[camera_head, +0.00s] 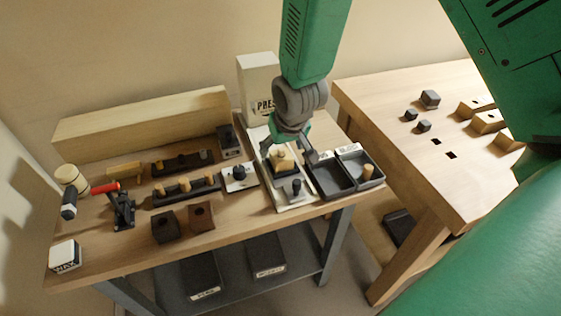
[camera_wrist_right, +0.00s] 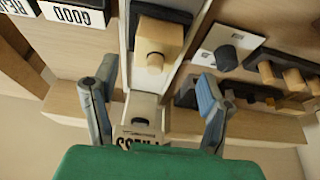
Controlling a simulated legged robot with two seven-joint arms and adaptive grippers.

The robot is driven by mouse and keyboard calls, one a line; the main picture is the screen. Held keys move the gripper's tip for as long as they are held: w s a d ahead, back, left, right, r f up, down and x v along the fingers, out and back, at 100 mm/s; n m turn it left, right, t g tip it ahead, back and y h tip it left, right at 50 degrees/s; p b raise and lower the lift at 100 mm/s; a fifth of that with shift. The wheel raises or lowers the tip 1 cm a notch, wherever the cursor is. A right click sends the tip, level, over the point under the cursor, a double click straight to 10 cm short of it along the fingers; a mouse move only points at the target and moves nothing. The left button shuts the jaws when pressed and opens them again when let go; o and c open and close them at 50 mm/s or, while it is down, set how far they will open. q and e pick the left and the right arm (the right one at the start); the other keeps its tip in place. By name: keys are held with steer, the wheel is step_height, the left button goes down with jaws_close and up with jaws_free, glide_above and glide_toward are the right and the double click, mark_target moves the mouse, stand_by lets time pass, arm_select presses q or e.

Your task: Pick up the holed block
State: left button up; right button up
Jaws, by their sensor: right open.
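A light wooden block (camera_head: 280,162) with a dark hole sits in a black holder on the pale press plate (camera_head: 293,199). In the right wrist view, the holed block (camera_wrist_right: 160,42) shows its hole near one end. My right gripper (camera_head: 289,154) hangs over it, pointing down. In the right wrist view, my gripper's fingers (camera_wrist_right: 156,70) are spread apart with the block lying between their lines of reach and nothing gripped. I cannot tell the exact height gap. My left gripper is not in view.
A white press box (camera_head: 257,85) stands behind. Black trays (camera_head: 331,181) lie close to the right, and a plate with a black knob (camera_head: 239,177) to the left. Peg racks (camera_head: 186,189), dark blocks (camera_head: 202,216) and a red-handled clamp (camera_head: 120,205) fill the left bench.

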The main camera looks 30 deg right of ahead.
mark_target(283, 152)
steer(key=shift+w+d+f, duration=0.1)
steer(key=shift+d+f, duration=0.05)
steer(key=shift+f, duration=0.4)
steer(key=x, duration=0.4)
steer(key=shift+d+f, duration=0.2)
steer(key=shift+c, duration=0.4)
steer(key=c, duration=1.2)
